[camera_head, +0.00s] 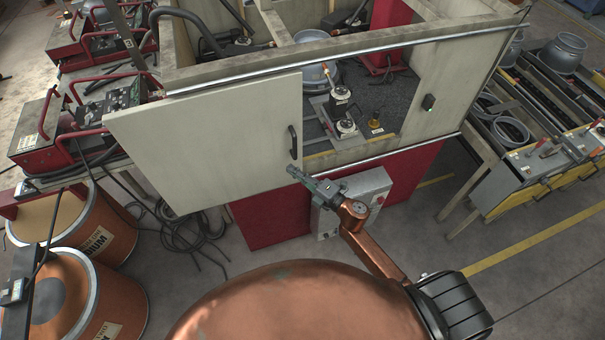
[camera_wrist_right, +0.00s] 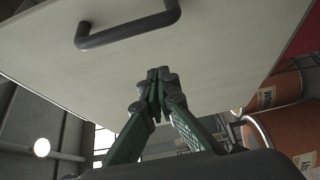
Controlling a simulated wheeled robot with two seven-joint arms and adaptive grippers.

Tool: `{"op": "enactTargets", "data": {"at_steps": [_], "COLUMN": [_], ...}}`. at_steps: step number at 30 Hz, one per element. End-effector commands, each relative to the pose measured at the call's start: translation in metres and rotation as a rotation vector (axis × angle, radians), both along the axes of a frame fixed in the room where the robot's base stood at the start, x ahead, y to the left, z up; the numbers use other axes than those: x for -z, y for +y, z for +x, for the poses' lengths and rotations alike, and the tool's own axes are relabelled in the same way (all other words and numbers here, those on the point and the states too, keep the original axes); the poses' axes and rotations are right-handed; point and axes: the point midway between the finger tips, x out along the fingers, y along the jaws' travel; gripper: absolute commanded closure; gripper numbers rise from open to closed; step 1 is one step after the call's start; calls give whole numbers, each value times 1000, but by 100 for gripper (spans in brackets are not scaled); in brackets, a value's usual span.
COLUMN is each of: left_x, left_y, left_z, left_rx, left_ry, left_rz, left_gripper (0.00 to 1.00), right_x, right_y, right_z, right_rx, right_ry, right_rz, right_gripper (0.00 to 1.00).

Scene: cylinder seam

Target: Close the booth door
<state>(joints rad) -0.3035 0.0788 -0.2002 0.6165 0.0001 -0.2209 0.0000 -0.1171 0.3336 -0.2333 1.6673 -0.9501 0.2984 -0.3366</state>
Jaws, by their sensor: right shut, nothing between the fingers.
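The booth door (camera_head: 212,138) is a pale sliding panel hung along the rail at the booth's front. It stands to the left, and the right part of the opening is uncovered. Its dark handle (camera_head: 293,142) is near the door's right edge. My right gripper (camera_head: 291,169) is just below the handle, shut and empty. In the right wrist view the fingertips (camera_wrist_right: 158,75) are together in front of the door panel (camera_wrist_right: 215,50), and the handle (camera_wrist_right: 128,25) is apart from them at the upper left. My left gripper is not in view.
The steel rails (camera_head: 340,54) run along the booth front. A grey control box (camera_head: 352,200) is on the red base below. Orange drums (camera_head: 80,225) and cables stand at left. A tool rack (camera_head: 540,165) stands at right. Inside the booth are a welding fixture (camera_head: 342,110) and an amber bottle (camera_head: 376,124).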

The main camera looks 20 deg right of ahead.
Motion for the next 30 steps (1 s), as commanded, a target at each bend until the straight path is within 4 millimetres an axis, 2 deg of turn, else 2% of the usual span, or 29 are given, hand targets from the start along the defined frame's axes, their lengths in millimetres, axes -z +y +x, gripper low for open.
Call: {"op": "enactTargets", "data": {"at_steps": [1,6,10,15,30], "left_x": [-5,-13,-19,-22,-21], "left_y": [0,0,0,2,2], "left_z": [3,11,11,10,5], "left_rx": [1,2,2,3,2], "left_ry": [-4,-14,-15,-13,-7], "left_rz": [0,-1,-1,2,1], "left_gripper": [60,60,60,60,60], "right_x": [-3,-3,0,0,1], "right_y": [6,22,-1,-15,-19], "right_z": [11,41,42,44,45], "right_rx": [0,1,4,1,-1], "right_ry": [0,-1,4,3,3], "right_rz": [4,3,0,1,1], "right_gripper": [100,100,100,100,100]}}
